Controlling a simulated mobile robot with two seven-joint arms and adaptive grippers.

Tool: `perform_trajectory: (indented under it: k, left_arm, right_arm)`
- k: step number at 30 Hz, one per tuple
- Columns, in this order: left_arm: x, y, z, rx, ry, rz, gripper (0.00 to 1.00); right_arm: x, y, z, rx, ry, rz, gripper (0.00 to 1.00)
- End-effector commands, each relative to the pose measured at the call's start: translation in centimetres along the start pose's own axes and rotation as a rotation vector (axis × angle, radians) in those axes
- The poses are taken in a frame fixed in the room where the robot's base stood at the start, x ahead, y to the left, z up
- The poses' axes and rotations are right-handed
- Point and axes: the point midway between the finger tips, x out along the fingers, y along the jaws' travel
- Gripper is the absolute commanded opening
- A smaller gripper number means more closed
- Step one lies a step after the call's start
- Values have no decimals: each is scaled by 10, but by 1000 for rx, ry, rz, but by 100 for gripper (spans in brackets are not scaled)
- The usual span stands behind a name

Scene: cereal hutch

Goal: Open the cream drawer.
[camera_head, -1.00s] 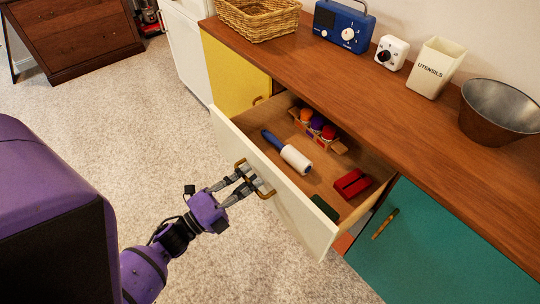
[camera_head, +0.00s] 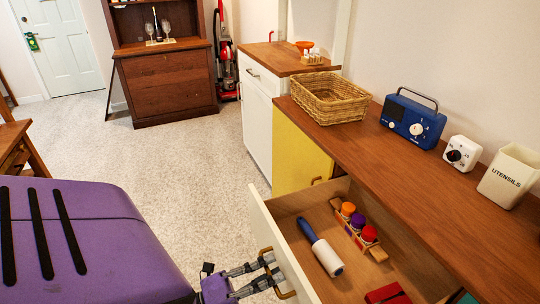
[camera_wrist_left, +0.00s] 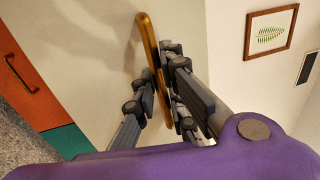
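The cream drawer (camera_head: 283,252) stands pulled well out of the counter, its inside showing. Its cream front also fills much of the left wrist view (camera_wrist_left: 90,50). A brass handle (camera_head: 268,261) is on the front; in the left wrist view the handle (camera_wrist_left: 148,40) runs between my left fingers. My left gripper (camera_head: 266,273) is at the handle, with fingers on both sides and close against the bar, seemingly shut on it. The fingers also show in the left wrist view (camera_wrist_left: 160,86). My right gripper is not in view.
The drawer holds a lint roller (camera_head: 320,246), a rack of colored-lid jars (camera_head: 357,226) and a red item (camera_head: 388,294). A basket (camera_head: 328,97), blue radio (camera_head: 412,120), white timer (camera_head: 462,153) and utensils holder (camera_head: 509,177) stand on the counter. Carpet (camera_head: 185,165) left of the drawer is clear.

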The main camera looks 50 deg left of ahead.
Motion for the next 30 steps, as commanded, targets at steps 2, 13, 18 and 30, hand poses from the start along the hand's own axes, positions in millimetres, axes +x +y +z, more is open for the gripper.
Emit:
perform_trajectory:
  k: [2,13,18,30]
  left_arm:
    - [0,0,0,0,0,0,17]
    - [-9,0,0,0,0,1,17]
    - [-41,1,0,0,-2,4,17]
    - [-112,0,0,0,-1,2,17]
  right_arm:
    - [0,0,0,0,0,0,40]
    - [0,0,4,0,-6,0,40]
    - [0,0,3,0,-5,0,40]
    - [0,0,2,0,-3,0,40]
